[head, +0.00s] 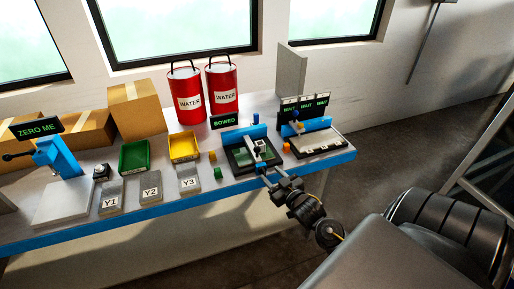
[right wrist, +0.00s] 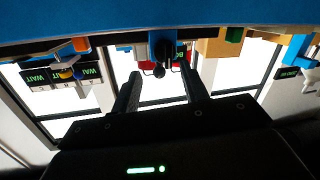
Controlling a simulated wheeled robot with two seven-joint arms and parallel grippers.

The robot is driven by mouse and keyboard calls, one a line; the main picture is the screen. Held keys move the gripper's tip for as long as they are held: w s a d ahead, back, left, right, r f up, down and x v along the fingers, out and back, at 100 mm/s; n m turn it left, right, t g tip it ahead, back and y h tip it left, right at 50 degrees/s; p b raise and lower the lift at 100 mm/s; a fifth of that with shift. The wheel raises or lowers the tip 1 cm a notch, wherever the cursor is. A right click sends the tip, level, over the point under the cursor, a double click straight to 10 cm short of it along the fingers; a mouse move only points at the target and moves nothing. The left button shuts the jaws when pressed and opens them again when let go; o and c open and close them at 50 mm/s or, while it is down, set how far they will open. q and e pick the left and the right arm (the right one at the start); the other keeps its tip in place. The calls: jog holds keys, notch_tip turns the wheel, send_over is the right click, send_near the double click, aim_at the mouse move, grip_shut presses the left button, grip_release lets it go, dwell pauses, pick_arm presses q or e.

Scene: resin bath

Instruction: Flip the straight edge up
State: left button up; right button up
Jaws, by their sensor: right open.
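The station under the BOWED sign (head: 224,121) has a black base (head: 239,168) with a blue bar (head: 245,133) along its back. A small white and dark part stands on the base. I cannot tell for sure which part is the straight edge. My right gripper (head: 264,170) is at the front edge of this station, partly covering it. In the right wrist view, upside down, the right gripper (right wrist: 162,92) is open and nothing is between its fingers. A dark knobbed part (right wrist: 158,62) shows beyond the fingertips. My left gripper is not in view.
A second station with WAIT signs (head: 304,107) stands to the right, with an orange block (head: 286,147) beside it. A green block (head: 218,173), Y-labelled plates (head: 189,183), green (head: 134,156) and yellow (head: 184,147) trays lie left. Red WATER cans (head: 222,88) stand behind.

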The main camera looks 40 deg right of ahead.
aim_at(259, 151)
jog(key=shift+t, duration=0.5)
jog(key=w+r, duration=0.1)
jog(key=w, duration=0.2)
jog(key=w+d+r+p, duration=0.1)
jog(key=w, duration=0.3)
jog(key=w+d+r+p, duration=0.1)
jog(key=w+r, duration=0.1)
jog(key=w, duration=0.2)
grip_shut()
